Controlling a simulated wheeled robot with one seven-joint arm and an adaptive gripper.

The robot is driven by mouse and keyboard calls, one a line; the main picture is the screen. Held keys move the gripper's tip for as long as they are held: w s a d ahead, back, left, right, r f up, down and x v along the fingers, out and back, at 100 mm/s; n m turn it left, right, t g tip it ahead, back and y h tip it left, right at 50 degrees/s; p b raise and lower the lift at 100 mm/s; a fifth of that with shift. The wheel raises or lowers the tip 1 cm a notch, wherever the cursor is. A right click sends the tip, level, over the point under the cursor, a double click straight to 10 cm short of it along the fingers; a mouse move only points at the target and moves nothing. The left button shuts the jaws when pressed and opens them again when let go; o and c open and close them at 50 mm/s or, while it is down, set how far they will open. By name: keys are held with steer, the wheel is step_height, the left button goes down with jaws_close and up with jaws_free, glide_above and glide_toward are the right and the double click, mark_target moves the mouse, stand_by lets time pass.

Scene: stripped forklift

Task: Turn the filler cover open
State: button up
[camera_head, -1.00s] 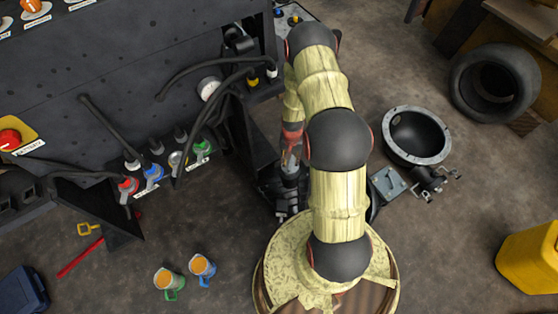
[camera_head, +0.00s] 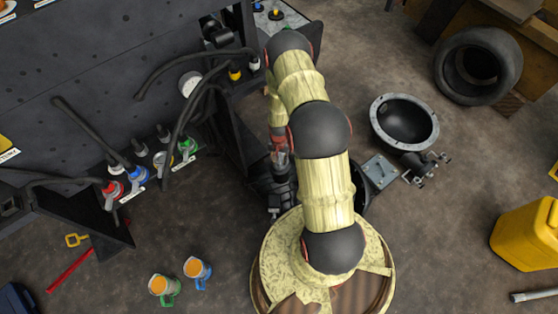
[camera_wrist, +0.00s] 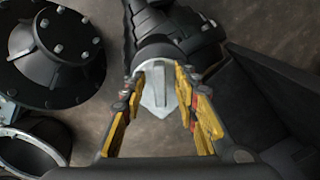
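In the wrist view the filler cover (camera_wrist: 158,88) is a pale grey cap with a pointed ridge. It sits at the end of a black ribbed neck (camera_wrist: 168,25). My gripper (camera_wrist: 160,82) has its two yellow fingers spread on either side of the cover. Gaps show between the fingers and the ridge; whether the tips touch the cap's rim I cannot tell. In the head view my gripper is down beside the dark machine parts, mostly hidden by my arm, and the cover cannot be made out.
The forklift's black panel (camera_head: 90,75) with hoses stands at the left. A black bowl-shaped housing (camera_head: 405,122), a tyre (camera_head: 478,66) and a yellow canister (camera_head: 527,233) are at the right.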

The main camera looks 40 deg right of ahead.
steer(key=shift+c, duration=0.4)
jaws_close()
stand_by(0.4)
